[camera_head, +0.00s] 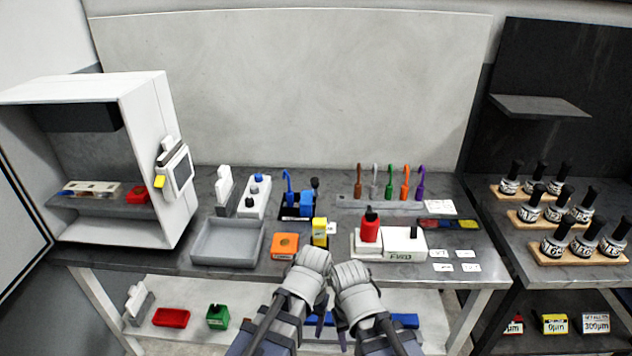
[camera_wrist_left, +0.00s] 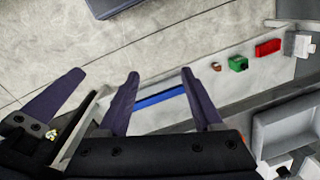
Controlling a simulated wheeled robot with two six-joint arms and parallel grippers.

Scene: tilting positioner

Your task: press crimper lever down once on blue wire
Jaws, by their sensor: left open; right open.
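The crimper (camera_head: 298,211) stands on the bench in the head view, a dark block with blue parts and a black-knobbed lever (camera_head: 315,184) that stands up. A blue wire (camera_head: 287,180) rises upright at its left, its loop at the top. How the wire's lower end sits in the crimper is too small to tell. My left gripper (camera_wrist_left: 160,72) is open and empty in the left wrist view, well away from the crimper.
An empty grey tray (camera_head: 228,242), orange block (camera_head: 285,244), yellow block (camera_head: 320,231) and red-topped device (camera_head: 370,228) stand along the front. A rack (camera_head: 382,206) of several coloured wires stands behind. A white switch box (camera_head: 254,197) is left of the crimper. A lower shelf holds loose items.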

